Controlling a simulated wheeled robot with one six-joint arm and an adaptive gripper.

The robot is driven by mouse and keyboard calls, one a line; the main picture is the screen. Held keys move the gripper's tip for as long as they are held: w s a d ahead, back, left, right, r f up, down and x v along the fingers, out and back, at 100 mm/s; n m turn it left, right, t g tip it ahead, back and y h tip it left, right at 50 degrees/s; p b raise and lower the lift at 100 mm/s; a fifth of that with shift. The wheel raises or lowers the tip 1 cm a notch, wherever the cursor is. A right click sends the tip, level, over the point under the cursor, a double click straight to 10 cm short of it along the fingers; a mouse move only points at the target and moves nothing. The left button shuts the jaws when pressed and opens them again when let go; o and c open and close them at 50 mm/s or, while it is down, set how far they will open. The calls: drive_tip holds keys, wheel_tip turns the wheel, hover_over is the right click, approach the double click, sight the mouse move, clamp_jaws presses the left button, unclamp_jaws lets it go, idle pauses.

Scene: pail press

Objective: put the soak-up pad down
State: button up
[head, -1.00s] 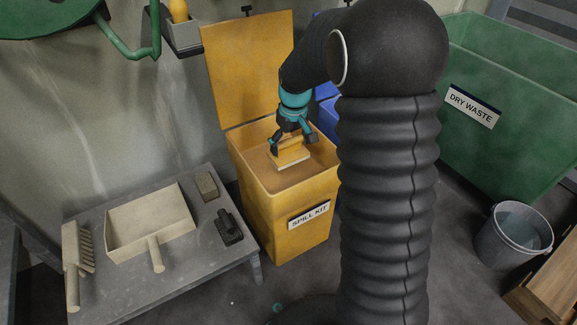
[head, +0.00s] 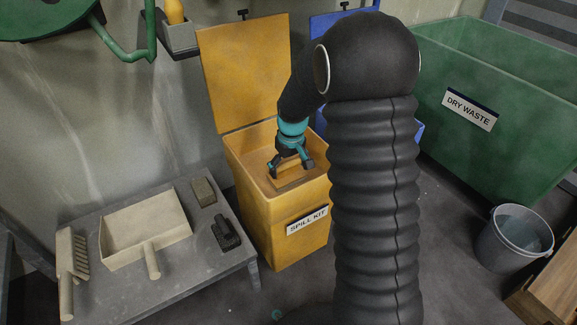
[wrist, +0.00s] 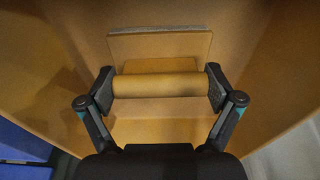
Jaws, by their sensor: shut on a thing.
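The soak-up pad (head: 296,182) is a flat tan slab with a thick bar-like grip on top. It is inside the open yellow spill kit box (head: 283,222), below the rim. My gripper (head: 289,168) reaches down into the box and is shut on the pad's grip. In the wrist view, the fingers of my gripper (wrist: 157,86) clasp both ends of the grip, with the slab of the pad (wrist: 165,46) behind it. I cannot tell whether the pad's underside touches the box floor.
The box's yellow lid (head: 243,80) stands open behind it. A grey bench (head: 190,265) at left holds a dustpan (head: 147,232), a brush (head: 67,270) and small blocks. A blue bin (head: 340,28), green dry waste bin (head: 480,140) and bucket (head: 513,240) stand to the right.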

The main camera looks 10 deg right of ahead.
sight(290, 178)
drive_tip(key=o, duration=0.8)
wheel_tip(290, 178, up, 11)
drive_tip(key=s+p, duration=0.1)
drive_tip(key=p, duration=0.1)
drive_tip(key=s+r+m+t, duration=0.2)
drive_tip(key=s+r, duration=0.9)
drive_tip(key=s, duration=0.2)
drive_tip(key=s+m+t, duration=0.1)
drive_tip(key=s+t, duration=0.1)
drive_tip(key=s, duration=1.4)
drive_tip(key=shift+r+m, duration=0.2)
drive_tip(key=shift+m, duration=0.1)
